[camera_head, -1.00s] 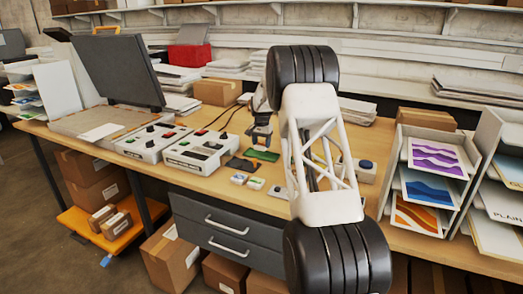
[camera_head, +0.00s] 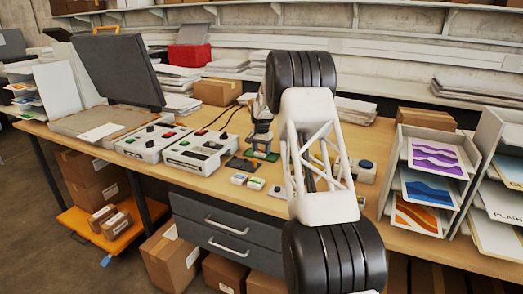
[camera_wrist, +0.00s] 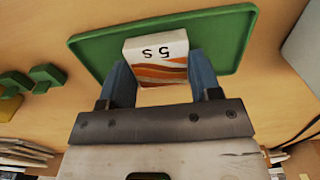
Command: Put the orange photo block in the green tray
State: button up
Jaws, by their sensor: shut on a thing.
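The orange photo block (camera_wrist: 158,72) has a white face marked "5 S" and orange wave stripes. My gripper (camera_wrist: 161,78) is shut on it, one finger on each side, in the wrist view. The block is over the green tray (camera_wrist: 225,38), inside its outline near the middle. I cannot tell whether it touches the tray floor. In the head view my gripper (camera_head: 262,148) is low over the green tray (camera_head: 274,156), and the block is too small to make out clearly.
Two small blocks (camera_head: 238,179) (camera_head: 255,184) lie in front of the tray. Dark flat pieces (camera_head: 240,164) lie left of it. Control boxes (camera_head: 195,153) stand further left. Green pieces (camera_wrist: 45,76) show at the wrist view's left. A photo rack (camera_head: 428,180) stands right.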

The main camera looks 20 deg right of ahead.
aim_at(262, 151)
jog(key=shift+f, duration=0.1)
jog(key=o, duration=0.8)
jog(key=shift+o, duration=0.2)
notch_tip(262, 151, up, 12)
dwell(0.4)
dwell(0.6)
